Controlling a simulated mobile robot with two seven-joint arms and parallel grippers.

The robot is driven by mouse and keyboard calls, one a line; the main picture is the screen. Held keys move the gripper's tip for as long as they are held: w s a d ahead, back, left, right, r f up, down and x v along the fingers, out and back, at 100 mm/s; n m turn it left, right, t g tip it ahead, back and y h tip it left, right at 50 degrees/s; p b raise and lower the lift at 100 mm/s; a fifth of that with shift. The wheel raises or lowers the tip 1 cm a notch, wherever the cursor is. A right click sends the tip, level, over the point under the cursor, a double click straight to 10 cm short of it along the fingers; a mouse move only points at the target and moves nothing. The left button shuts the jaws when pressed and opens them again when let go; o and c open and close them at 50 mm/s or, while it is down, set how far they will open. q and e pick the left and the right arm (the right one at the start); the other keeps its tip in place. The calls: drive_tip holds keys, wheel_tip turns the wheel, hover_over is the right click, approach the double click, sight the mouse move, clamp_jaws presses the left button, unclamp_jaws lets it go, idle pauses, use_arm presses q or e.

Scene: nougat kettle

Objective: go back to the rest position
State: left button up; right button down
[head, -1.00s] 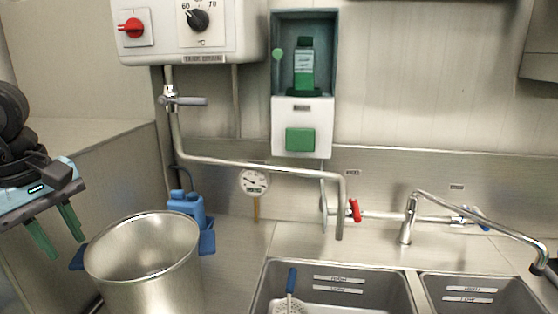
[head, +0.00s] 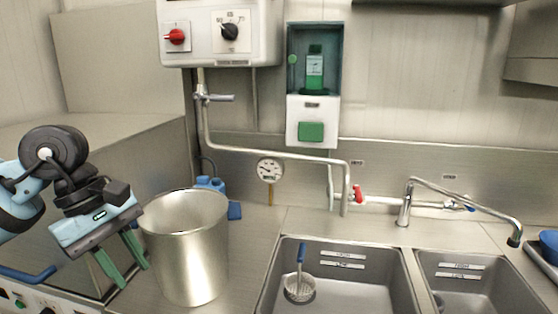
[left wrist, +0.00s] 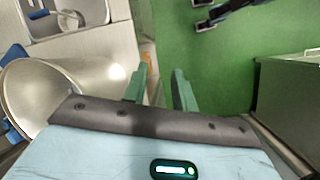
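My left gripper (head: 123,264) is at the left in the head view, just left of the steel kettle pot. Its two green fingers point down and stand apart with nothing between them. It also shows in the left wrist view (left wrist: 158,85), open above the green floor. The pot (head: 190,255) stands upright on the counter, empty as far as I can see; it shows at the left of the left wrist view (left wrist: 85,85). My right gripper is not in view.
A swivel spout (head: 270,153) reaches over the counter.

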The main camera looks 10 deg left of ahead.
use_arm(q)
drive_tip(key=s+d+f+n+h, duration=0.1)
drive_tip(key=d+f+n+h, duration=0.1)
drive_tip(key=d+n+h, duration=0.35)
drive_tip(key=s+d+f+n+g+h, duration=0.1)
drive_tip(key=d+f+n+h, duration=0.15)
drive_tip(key=d+h, duration=0.45)
drive_tip(key=s+d+f+n+h, duration=0.1)
drive_tip(key=d+f+n+h, duration=0.1)
drive_tip(key=d+n+h, duration=0.45)
drive_tip(key=a+f+n+t+y, duration=0.4)
drive_tip(key=f+n+t+y, duration=0.65)
drive_tip(key=n, duration=0.65)
drive_tip(key=a+f+n+t+y, duration=0.3)
drive_tip(key=f+n+t+y, duration=0.35)
drive_tip(key=f+n, duration=0.9)
drive_tip(key=s+a+f+n+g+y, duration=0.2)
drive_tip(key=s+f+n+g, duration=0.1)
drive_tip(key=s+f+n, duration=0.2)
drive_tip(key=s+a+f+n+g+y, duration=0.2)
drive_tip(key=s+f+n+g, duration=0.2)
drive_tip(key=s+f, duration=0.6)
drive_tip(key=s+n, duration=0.1)
drive_tip(key=s, duration=0.2)
drive_tip(key=shift+s+a, duration=0.2)
drive_tip(key=shift+s, duration=0.1)
